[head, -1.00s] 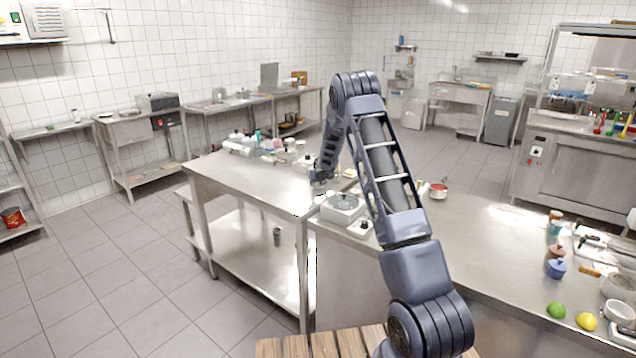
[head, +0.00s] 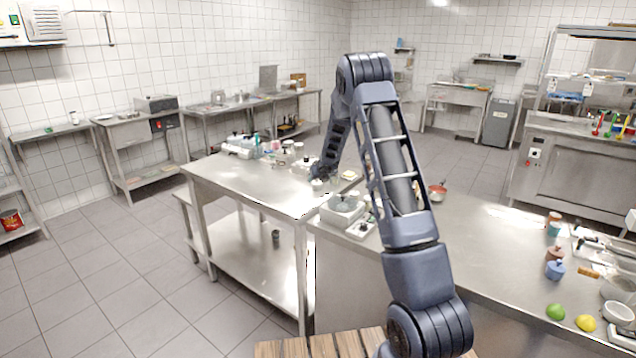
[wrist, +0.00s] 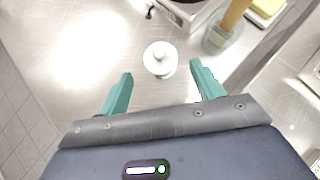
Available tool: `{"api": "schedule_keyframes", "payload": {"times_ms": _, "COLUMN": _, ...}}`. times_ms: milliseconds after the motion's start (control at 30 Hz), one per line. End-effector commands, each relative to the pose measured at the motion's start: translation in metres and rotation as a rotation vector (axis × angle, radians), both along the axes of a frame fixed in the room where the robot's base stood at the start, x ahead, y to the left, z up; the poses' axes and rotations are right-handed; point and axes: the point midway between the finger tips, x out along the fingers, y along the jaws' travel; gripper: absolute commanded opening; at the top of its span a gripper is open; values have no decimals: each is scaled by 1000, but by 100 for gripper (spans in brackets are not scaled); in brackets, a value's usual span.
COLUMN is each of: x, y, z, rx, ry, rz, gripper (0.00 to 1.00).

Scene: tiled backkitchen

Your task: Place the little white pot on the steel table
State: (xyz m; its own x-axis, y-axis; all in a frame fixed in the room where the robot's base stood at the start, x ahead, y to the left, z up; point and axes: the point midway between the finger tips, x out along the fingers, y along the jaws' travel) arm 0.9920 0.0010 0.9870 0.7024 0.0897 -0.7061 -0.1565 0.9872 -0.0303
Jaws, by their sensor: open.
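The little white pot (wrist: 160,60) stands upright on the steel table (wrist: 75,40) in the wrist view, its round lid and knob seen from above. In the head view the pot (head: 317,185) is a small white shape near the table's right end, just below my gripper (head: 318,175). In the wrist view my gripper (wrist: 161,72) is open, its two teal fingers spread to either side of the pot's near side. Clear gaps show between the fingers and the pot, and nothing is held.
A glass container with a wooden handle (wrist: 217,38) stands right of the pot. A white appliance (head: 342,209) sits on the adjoining counter, close to the table's end. Several bottles and containers stand along the table's far side. The table's left front (head: 235,178) is clear.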

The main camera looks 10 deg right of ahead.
Motion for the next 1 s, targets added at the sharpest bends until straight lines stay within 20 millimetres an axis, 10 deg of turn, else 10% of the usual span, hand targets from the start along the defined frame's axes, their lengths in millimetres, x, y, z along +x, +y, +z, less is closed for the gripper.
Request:
{"api": "schedule_keyframes", "payload": {"times_ms": 567, "x": -40, "y": -10, "z": 47, "rx": 33, "ry": -3, "rz": -56, "gripper": 67}}
{"api": "schedule_keyframes", "payload": {"times_ms": 1000, "x": -138, "y": -70, "z": 166, "rx": 452, "ry": -13, "rz": -706, "gripper": 67}}
